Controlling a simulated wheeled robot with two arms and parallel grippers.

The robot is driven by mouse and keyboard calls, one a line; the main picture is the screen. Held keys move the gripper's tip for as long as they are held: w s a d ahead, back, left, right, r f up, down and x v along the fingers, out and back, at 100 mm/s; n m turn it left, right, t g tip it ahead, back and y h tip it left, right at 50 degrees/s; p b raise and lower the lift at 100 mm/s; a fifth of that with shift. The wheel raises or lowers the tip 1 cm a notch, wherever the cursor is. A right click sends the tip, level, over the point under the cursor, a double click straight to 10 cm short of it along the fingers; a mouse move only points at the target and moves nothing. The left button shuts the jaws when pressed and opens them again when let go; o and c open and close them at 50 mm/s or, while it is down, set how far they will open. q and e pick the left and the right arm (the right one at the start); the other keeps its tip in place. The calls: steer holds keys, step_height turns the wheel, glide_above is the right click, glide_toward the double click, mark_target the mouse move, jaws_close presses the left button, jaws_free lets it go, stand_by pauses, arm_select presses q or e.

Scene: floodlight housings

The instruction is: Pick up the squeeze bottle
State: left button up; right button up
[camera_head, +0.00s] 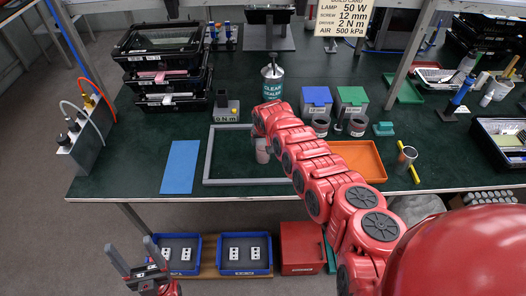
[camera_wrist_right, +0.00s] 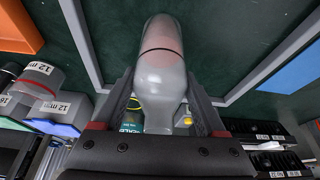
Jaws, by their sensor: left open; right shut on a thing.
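The squeeze bottle (camera_wrist_right: 160,75) is a translucent grey bottle with a dark ring line and a pinkish tint inside. My right gripper (camera_wrist_right: 160,105) is shut on it, one finger on each side in the right wrist view. In the head view a small pale pinkish part of the bottle (camera_head: 262,152) shows below the end of my right arm, at the grey frame. The right fingers are hidden there by the arm. Whether the bottle touches the table is unclear. My left gripper (camera_head: 128,244) is open and empty, low at the left in front of the table.
A grey frame (camera_head: 207,155) lies on the green table, with a blue mat (camera_head: 181,166) to its left and an orange tray (camera_head: 358,161) to its right. Blue (camera_head: 316,101) and green-topped (camera_head: 351,101) boxes stand right of the arm.

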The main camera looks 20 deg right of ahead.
jaws_close()
